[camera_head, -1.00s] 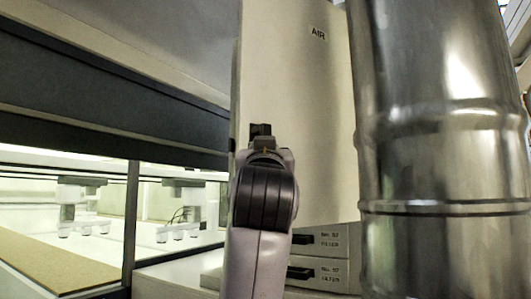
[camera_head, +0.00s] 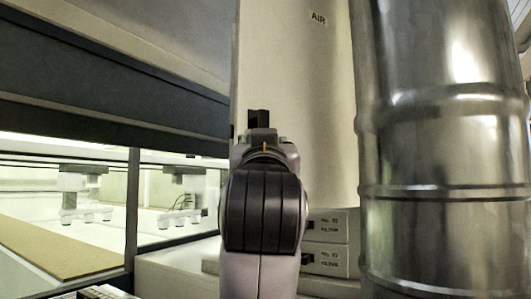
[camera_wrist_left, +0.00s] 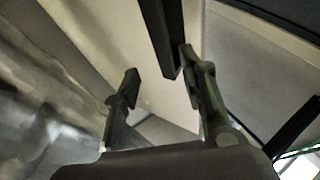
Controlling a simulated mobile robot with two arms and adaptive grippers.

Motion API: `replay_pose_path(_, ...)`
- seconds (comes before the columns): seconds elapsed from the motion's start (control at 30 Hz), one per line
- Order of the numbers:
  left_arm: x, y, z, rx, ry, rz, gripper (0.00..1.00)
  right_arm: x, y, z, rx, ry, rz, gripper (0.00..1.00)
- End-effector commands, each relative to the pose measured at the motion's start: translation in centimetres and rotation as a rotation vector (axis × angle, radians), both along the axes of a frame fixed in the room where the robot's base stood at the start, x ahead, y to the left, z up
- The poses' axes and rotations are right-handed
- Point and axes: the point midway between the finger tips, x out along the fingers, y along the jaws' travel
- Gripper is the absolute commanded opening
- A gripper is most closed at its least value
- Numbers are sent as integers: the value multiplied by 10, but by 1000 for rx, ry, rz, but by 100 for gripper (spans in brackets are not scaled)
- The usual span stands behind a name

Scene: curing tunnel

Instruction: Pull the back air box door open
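The air box is a tall beige panel (camera_head: 300,100) marked AIR, upright in the middle of the head view. A black bar handle (camera_wrist_left: 161,35) comes down from the top of the left wrist view along a pale surface. My left gripper (camera_wrist_left: 159,64) is open, with one finger on each side. The bar's lower end lies between the fingers, close to the right one; I cannot tell whether they touch. In the head view my left wrist and forearm hide most of the gripper and the panel's lower left. My right gripper is not in view.
A large shiny metal duct (camera_head: 445,150) stands close on the right. A lit glazed tunnel (camera_head: 70,215) with a dark frame is on the left. Grey filter boxes (camera_head: 328,262) sit low behind my arm. There is little free room between duct and tunnel.

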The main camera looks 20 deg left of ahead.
Motion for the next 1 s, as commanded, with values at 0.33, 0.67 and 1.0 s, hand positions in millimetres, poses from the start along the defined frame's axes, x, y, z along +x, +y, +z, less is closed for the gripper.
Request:
replay_pose_path(0.33,-46,-13,-20,0,0,-1,38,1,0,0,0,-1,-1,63)
replay_pose_path(0.67,-50,-13,-22,1,0,0,38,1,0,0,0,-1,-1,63)
replay_pose_path(1.0,-39,-15,-29,11,21,1,38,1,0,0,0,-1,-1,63)
